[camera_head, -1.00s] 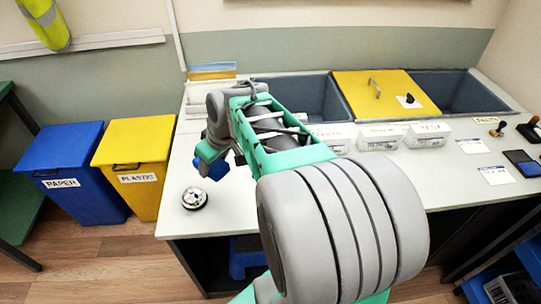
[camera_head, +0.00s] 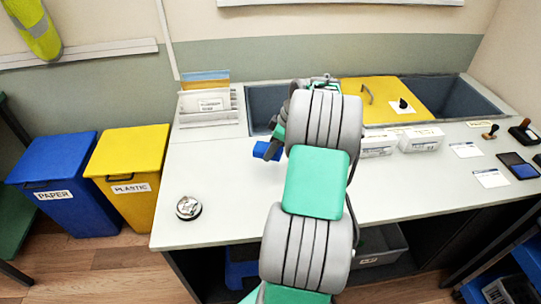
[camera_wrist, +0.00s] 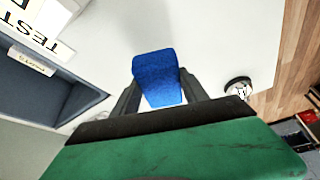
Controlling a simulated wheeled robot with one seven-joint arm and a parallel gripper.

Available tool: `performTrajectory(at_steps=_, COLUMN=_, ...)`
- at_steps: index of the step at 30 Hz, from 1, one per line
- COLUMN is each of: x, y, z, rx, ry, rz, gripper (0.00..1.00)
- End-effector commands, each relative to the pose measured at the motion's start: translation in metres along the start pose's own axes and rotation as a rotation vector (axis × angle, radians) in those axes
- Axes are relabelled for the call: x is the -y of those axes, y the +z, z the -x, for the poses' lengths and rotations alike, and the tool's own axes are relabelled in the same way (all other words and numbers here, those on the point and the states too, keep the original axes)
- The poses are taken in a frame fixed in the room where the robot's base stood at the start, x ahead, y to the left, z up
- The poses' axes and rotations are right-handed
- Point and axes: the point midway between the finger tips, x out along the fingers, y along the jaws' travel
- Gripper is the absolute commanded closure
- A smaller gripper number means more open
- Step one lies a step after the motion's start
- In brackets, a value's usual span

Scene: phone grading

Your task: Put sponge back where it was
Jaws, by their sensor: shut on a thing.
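The sponge (camera_wrist: 158,78) is a blue block. In the wrist view it sits between the two dark fingers of my gripper (camera_wrist: 160,95), which is shut on it. In the head view the sponge (camera_head: 265,150) shows as a small blue piece at the left of my arm, over the pale worktop in front of the left grey bin. Most of my gripper is hidden behind my arm there. In the wrist view the pale worktop is below the sponge; I cannot tell the gap.
A silver bell (camera_head: 188,207) stands at the worktop's left front. A paper holder (camera_head: 209,106) is at the back left. Grey sunken bins (camera_head: 262,104) and a yellow lid (camera_head: 385,98) line the back. White boxes (camera_head: 421,139) stand in front of them. The left worktop (camera_head: 225,180) is clear.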

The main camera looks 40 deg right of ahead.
Motion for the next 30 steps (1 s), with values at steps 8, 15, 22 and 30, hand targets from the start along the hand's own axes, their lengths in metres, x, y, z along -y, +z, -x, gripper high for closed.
performTrajectory(at_steps=8, x=-0.036, y=0.007, z=-0.046, rx=0.0, ry=-0.003, rz=-0.002, gripper=0.81)
performTrajectory(at_steps=15, x=-0.05, y=0.012, z=-0.068, rx=0.0, ry=-0.003, rz=-0.001, gripper=0.81)
performTrajectory(at_steps=22, x=-0.05, y=0.021, z=-0.09, rx=0.0, ry=0.001, rz=0.0, gripper=0.81)
performTrajectory(at_steps=30, x=-0.05, y=0.023, z=-0.094, rx=0.0, ry=0.0, rz=0.0, gripper=0.48)
